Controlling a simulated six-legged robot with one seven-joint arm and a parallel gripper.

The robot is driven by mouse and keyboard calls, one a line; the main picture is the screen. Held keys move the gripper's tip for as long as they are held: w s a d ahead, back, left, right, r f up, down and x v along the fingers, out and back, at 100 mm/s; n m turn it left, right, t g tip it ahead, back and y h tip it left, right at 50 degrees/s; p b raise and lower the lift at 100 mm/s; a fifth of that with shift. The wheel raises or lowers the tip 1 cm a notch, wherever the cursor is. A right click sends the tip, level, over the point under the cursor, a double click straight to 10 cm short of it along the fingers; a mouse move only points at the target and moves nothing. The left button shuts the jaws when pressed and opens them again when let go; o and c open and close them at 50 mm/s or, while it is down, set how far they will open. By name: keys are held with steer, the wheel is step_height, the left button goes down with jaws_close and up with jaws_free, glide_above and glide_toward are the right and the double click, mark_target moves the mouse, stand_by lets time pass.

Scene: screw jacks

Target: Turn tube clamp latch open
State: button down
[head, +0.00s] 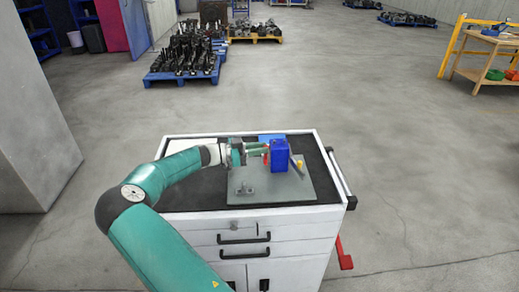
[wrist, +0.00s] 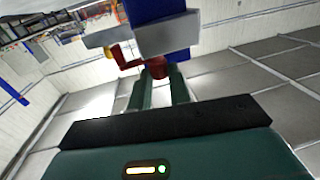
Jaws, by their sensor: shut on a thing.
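The tube clamp is a blue block (head: 280,155) standing on a grey plate on top of the cart. A red latch (wrist: 155,67) sticks out from the block's side and shows between my fingertips in the wrist view. My gripper (head: 262,149) reaches in from the left in the head view, with its green fingers shut on the red latch. The wrist view shows the blue block (wrist: 150,10) above the fingers, with a grey bar (wrist: 165,35) across it. The fingers hide part of the latch, and its exact angle is hard to tell.
The grey plate (head: 290,192) lies on a white drawer cart (head: 205,224) with a black top. A small grey fitting (head: 246,190) sits on the plate's front left. A yellow piece (head: 299,163) is right of the block. Pallets of parts stand far behind, across open floor.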

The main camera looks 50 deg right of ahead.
steer(key=shift+w+d+m+g+y, duration=0.15)
steer(key=shift+m+g+y, duration=0.75)
steer(key=shift+y, duration=0.35)
steer(key=shift+w+d+m+g+y, duration=0.1)
steer(key=shift+d+m+g+y, duration=0.1)
steer(key=shift+m+g+y, duration=0.8)
steer(key=shift+w+d+m+g+y, duration=0.15)
steer(key=shift+m+g+y, duration=0.7)
steer(key=shift+y, duration=0.6)
steer(key=shift+m+y, duration=0.3)
steer(key=shift+m, duration=0.05)
steer(key=c, duration=1.3)
jaws_free()
steer(key=shift+a, duration=0.1)
